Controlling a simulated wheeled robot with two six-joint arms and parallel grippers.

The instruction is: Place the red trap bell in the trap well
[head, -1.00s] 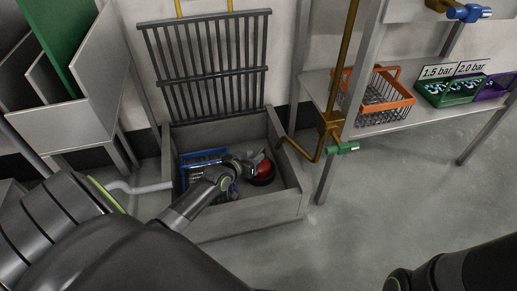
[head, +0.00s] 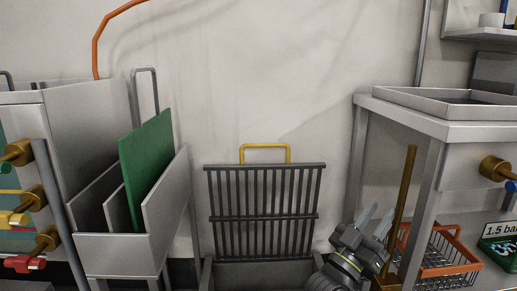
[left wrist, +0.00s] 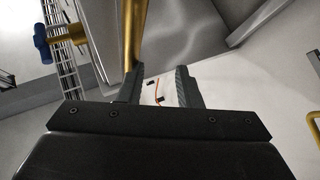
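Only the upper back part of the trap well (head: 265,273) shows, at the bottom edge of the head view, below the raised dark grate (head: 265,208). The well's floor is out of view. The red trap bell is in neither current view. My left gripper (head: 377,218) is raised at the right of the grate, fingers pointing up. In the left wrist view its two fingers (left wrist: 160,70) stand apart with nothing between them, so it is open and empty. My right gripper is not in view.
A brass pipe (head: 404,195) stands close beside my left gripper. An orange-rimmed wire basket (head: 447,262) sits on the shelf at right, under a steel bench (head: 440,128). A rack holding a green board (head: 149,165) is at left. Valves are at far left.

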